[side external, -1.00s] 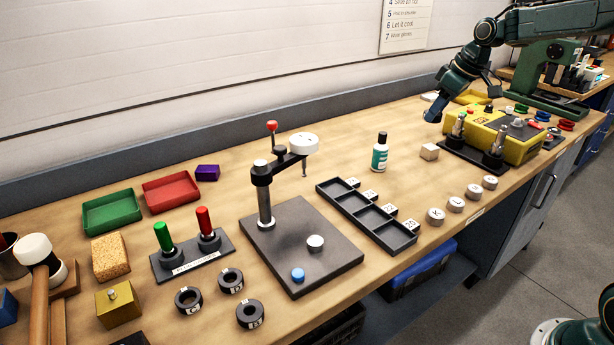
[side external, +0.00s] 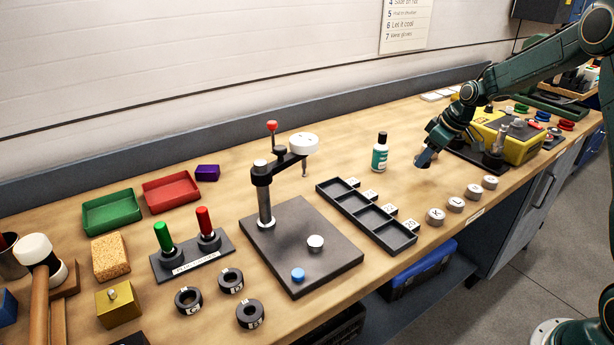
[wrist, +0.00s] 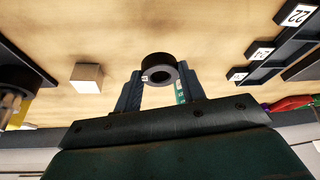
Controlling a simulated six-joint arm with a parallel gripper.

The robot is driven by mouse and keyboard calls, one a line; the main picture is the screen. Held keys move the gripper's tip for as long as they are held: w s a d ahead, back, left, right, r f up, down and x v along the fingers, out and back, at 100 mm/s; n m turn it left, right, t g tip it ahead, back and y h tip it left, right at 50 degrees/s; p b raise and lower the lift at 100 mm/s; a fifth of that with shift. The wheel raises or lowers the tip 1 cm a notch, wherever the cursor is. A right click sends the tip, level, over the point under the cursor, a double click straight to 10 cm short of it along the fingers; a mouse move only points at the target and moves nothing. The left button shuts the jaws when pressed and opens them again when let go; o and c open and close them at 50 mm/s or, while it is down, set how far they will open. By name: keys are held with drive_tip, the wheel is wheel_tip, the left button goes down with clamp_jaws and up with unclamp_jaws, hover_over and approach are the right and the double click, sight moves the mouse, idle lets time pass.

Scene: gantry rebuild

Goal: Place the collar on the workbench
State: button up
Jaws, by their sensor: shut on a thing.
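My gripper (wrist: 158,92) is shut on a black collar (wrist: 159,66), with one finger on each side of it. The collar's round hole faces the wrist camera, and part of a white label shows on its rim. In the side external view my gripper (side external: 424,163) is low over the workbench (side external: 335,165), left of the yellow box and right of the bottle. The collar is hard to make out there, and its exact height above the bench is unclear. Three other black collars (side external: 231,281) with letter labels lie at the front left of the bench.
A white and green bottle (side external: 380,152), a black labelled tray (side external: 366,219) and several grey round weights (side external: 436,216) stand around. A press on a dark plate (side external: 318,262) is at centre. Bare wood lies behind the tray.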

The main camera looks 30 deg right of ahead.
sight(421, 180)
drive_tip(key=shift+f, duration=2.1)
drive_tip(key=shift+f, duration=0.15)
drive_tip(key=o, duration=1.1)
drive_tip(key=v, duration=1.2)
